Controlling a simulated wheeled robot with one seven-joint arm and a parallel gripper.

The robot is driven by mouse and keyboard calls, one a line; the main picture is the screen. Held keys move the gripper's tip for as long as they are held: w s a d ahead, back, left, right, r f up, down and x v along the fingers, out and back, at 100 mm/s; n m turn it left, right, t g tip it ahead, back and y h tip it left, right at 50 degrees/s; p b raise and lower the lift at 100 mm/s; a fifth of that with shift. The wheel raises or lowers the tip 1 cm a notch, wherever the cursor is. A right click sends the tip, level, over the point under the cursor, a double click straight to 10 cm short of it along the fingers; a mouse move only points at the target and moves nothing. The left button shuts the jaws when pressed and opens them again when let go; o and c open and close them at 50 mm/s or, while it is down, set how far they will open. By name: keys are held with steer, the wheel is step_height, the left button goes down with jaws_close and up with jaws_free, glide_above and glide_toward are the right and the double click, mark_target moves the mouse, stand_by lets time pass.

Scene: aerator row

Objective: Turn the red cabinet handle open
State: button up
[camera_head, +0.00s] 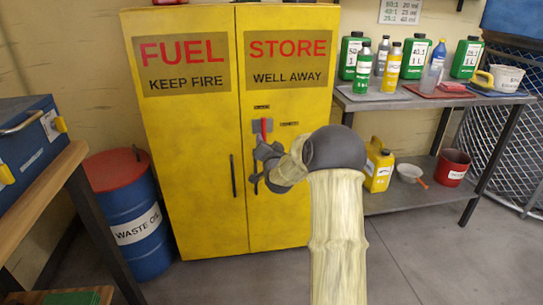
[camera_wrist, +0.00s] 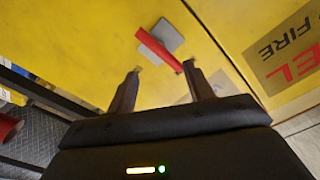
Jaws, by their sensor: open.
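The red handle (camera_head: 264,130) sits on a grey plate (camera_head: 256,126) on the right door of the yellow fuel cabinet (camera_head: 200,190). It stands upright in the head view. The handle also shows in the wrist view (camera_wrist: 158,50), slanting from its plate (camera_wrist: 168,37) down toward the fingers. My gripper (camera_head: 262,165) is just below the handle in the head view. In the wrist view my gripper (camera_wrist: 163,78) is open, with the handle's lower end near the right fingertip. I cannot tell if they touch. Both cabinet doors look shut.
A blue waste oil drum (camera_head: 135,215) stands left of the cabinet, beside a bench with a blue toolbox (camera_head: 25,150). On the right, a metal shelf (camera_head: 420,100) holds bottles and cans, with a yellow can (camera_head: 378,168) below. The floor before the cabinet is clear.

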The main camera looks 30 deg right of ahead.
steer(key=v, duration=0.8)
steer(key=shift+p, duration=0.45)
steer(key=shift+a, duration=0.15)
steer(key=s+a+f+n+g+y, duration=0.2)
steer(key=s+a+f+n+g, duration=0.15)
steer(key=s+a, duration=0.2)
steer(key=s+a+f+n+g+y, duration=0.25)
steer(key=s+a+g, duration=0.2)
steer(key=a, duration=0.25)
steer(key=s+a+f+n+g, duration=0.2)
steer(key=s+a+g, duration=0.1)
steer(key=s, duration=0.7)
steer(key=s+a+f+n+g, duration=0.2)
steer(key=s+a+g, duration=0.15)
steer(key=s, duration=0.75)
step_height(320, 180, up, 36)
steer(key=p, duration=3.6)
steer(key=shift+r, duration=0.2)
